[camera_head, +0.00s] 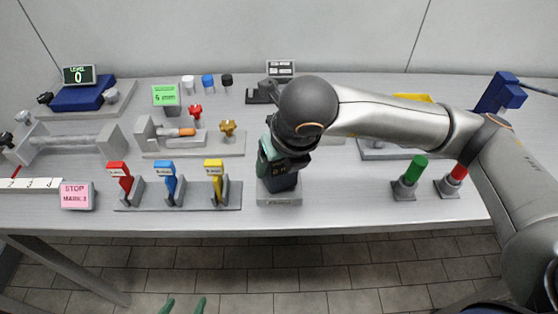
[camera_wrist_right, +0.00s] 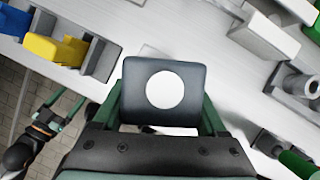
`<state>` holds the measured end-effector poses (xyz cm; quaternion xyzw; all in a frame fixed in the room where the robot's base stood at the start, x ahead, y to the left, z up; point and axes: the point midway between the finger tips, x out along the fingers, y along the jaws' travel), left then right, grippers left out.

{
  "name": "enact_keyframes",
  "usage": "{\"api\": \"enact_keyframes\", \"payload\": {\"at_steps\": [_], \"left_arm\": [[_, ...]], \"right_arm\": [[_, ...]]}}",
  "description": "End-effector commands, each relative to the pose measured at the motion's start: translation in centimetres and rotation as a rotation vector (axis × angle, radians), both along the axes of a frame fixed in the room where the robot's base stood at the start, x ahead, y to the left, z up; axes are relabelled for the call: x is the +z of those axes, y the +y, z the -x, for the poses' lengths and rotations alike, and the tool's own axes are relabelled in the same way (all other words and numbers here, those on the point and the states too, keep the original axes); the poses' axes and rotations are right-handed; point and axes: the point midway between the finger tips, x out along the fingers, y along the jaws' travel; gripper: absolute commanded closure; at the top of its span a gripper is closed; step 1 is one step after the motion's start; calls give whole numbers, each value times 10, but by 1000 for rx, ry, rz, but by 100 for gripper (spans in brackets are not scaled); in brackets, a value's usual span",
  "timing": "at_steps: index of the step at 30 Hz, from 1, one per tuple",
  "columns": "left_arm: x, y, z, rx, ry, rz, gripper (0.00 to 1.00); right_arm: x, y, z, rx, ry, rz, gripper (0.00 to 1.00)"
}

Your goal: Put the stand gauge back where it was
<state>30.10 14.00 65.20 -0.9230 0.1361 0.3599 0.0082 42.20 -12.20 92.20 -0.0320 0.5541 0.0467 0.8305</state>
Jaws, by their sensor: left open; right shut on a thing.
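The stand gauge is a dark rounded block with a white round face (camera_wrist_right: 165,90), seen between the green fingers of my right gripper (camera_wrist_right: 165,122) in the right wrist view. In the head view the dark gauge body (camera_head: 285,184) is below my right gripper (camera_head: 278,160), at a grey base block (camera_head: 279,199) near the table's front edge. My right gripper is shut on the gauge and hides its upper part. I cannot tell whether the gauge touches the base. My left gripper (camera_head: 184,304) is open and empty, in front of the table at the bottom of the head view.
Red, blue and yellow levers (camera_head: 168,185) stand on a plate left of the gauge. Green (camera_head: 416,168) and red (camera_head: 460,172) cylinders stand to its right. A pink sign (camera_head: 76,196) is at the left front. The tabletop (camera_head: 345,200) right of the base is clear.

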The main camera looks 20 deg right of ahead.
Motion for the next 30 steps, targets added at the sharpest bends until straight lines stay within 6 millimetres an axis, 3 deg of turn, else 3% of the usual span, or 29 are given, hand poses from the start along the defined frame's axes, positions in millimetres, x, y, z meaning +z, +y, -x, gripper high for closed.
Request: {"api": "enact_keyframes", "payload": {"at_steps": [6, 7, 13, 23, 26, 30], "left_arm": [[-8, 0, 0, 0, 3, -1, 19], [-7, 0, 0, -2, 5, -1, 19], [-6, 0, 1, -2, 8, -1, 19], [0, -1, 0, -2, 4, 0, 19], [3, 0, -1, -1, -2, 0, 19], [4, 0, -1, 0, -4, 0, 19]], "right_arm": [[-4, 0, 0, 0, -2, -1, 100], [-4, 0, 0, 0, 0, -1, 24], [-3, 0, 0, 0, 0, -1, 2], [1, 0, 0, 0, 1, -1, 0], [9, 1, 2, 2, -2, -2, 0], [36, 0, 13, 3, -5, -3, 0]]}}
